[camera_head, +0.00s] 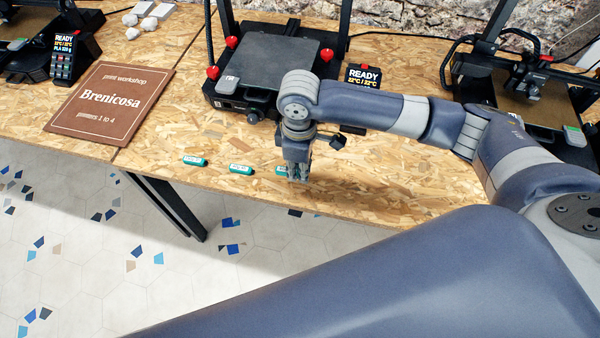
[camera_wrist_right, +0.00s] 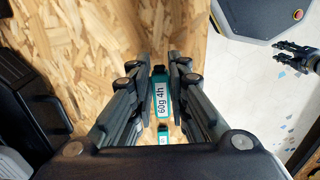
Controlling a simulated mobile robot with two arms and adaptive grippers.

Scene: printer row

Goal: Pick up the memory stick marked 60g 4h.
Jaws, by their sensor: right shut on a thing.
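The memory stick marked 60g 4h (camera_wrist_right: 161,93) is teal with a white label. In the right wrist view it sits between the two fingers of my right gripper (camera_wrist_right: 162,78), which is shut on it. In the head view this gripper (camera_head: 297,176) points down at the table's front edge, and a teal part of the stick (camera_head: 281,171) shows beside the fingers. Two other teal sticks, a middle one (camera_head: 241,169) and a left one (camera_head: 195,161), lie to its left. My left gripper (camera_wrist_right: 298,54) shows only in the right wrist view, over the floor, its fingers apart.
A 3D printer (camera_head: 265,70) stands behind my right gripper, and another (camera_head: 530,85) stands at the right. A brown sign (camera_head: 110,102) lies on the wood-chip table at the left. The tabletop (camera_head: 215,190) around the sticks is clear; its front edge is close.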

